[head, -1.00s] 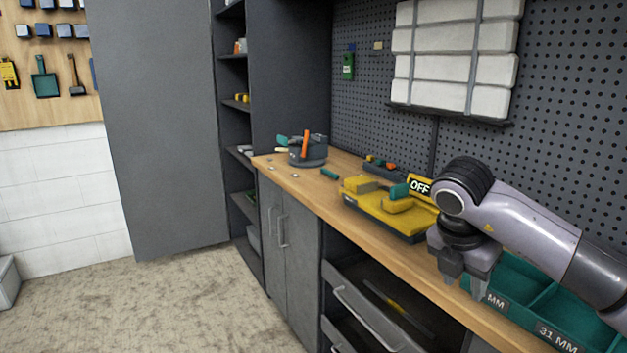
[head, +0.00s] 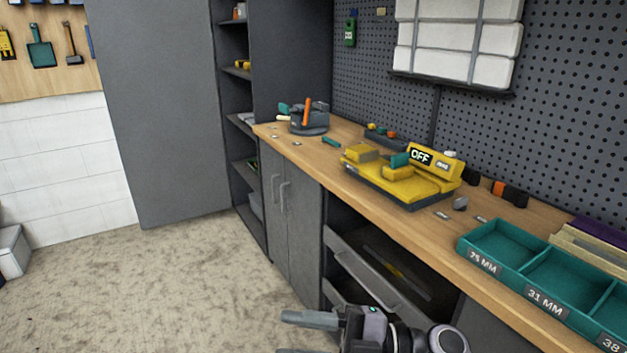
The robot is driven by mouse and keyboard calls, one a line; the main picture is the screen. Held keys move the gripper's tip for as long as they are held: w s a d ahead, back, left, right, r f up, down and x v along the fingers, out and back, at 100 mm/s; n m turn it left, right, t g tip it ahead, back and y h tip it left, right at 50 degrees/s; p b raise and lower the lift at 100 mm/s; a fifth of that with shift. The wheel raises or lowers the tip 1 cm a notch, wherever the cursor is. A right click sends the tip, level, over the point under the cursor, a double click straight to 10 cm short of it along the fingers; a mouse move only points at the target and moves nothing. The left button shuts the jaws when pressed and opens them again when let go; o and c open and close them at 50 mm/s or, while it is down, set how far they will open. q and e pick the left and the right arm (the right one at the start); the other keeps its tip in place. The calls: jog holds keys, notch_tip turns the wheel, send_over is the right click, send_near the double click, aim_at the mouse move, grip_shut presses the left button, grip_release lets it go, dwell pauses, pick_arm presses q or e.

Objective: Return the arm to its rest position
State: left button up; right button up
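My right gripper (head: 282,334) is at the bottom edge of the head view, in front of the bench and low down. Its two fingers point left and stand apart with nothing between them. The lower finger is partly cut off by the frame edge. A rounded joint of my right arm shows just to the right of it, and the rest of that arm is out of view. My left gripper is not in view.
The wooden bench (head: 391,226) holds a yellow machine (head: 414,181) with an "OFF" sign and a teal labelled tray (head: 508,240). A drawer (head: 362,264) stands pulled out below, close to my gripper. The carpeted floor (head: 160,285) at left is clear.

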jog(key=w+d+f+m+t+h+p, duration=0.1)
jog(key=w+d+f+m+t+h, duration=0.1)
jog(key=d+f+m+t+h, duration=0.4)
jog(key=w+d+f+m+t+h, duration=0.1)
jog(key=d+m+t+h, duration=0.3)
jog(key=m+t, duration=0.7)
jog(key=s+d+f+m+g+h, duration=0.3)
jog(key=s+d+f, duration=0.3)
jog(key=f, duration=0.3)
jog(key=s+d+f+m+g+h, duration=0.4)
jog(key=s+d+f+m, duration=0.1)
jog(key=f, duration=0.4)
jog(key=shift+s+d+f+m+p, duration=0.3)
jog(key=shift+s+d+m+p, duration=0.15)
jog(key=shift+s, duration=0.8)
